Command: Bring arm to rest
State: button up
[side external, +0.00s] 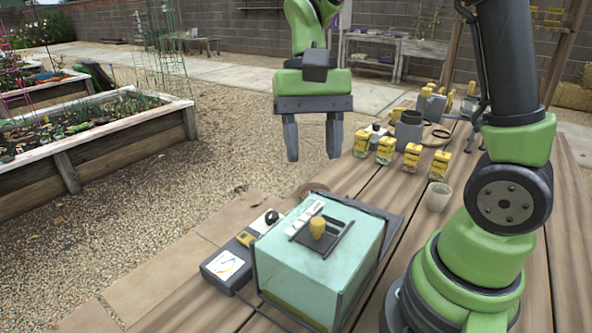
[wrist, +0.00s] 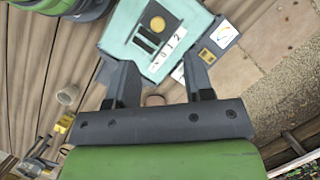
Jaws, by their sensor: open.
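My gripper (side external: 312,140) is open and empty. In the side external view it hangs in the air with its fingers pointing down, above and behind the tank on the wooden table (side external: 339,181). In the wrist view the two fingers of my gripper (wrist: 160,84) stand apart with nothing between them. The pale green clear tank (side external: 285,258) has a dark frame and a yellow knob (side external: 317,228) on its lid. The tank (wrist: 128,62) also shows beyond the fingers in the wrist view.
A grey meter box (side external: 229,265) stands left of the tank. A raised bed (side external: 95,150) is at the left. The air around my gripper is clear.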

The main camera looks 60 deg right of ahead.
jog(key=s+a+r+n+t+h, duration=0.1)
jog(key=s+r+n+t, duration=0.3)
jog(key=s+r+t, duration=0.3)
jog(key=shift+s+n+t, duration=0.4)
jog(key=shift+s+t, duration=0.3)
jog(key=shift+t, duration=0.8)
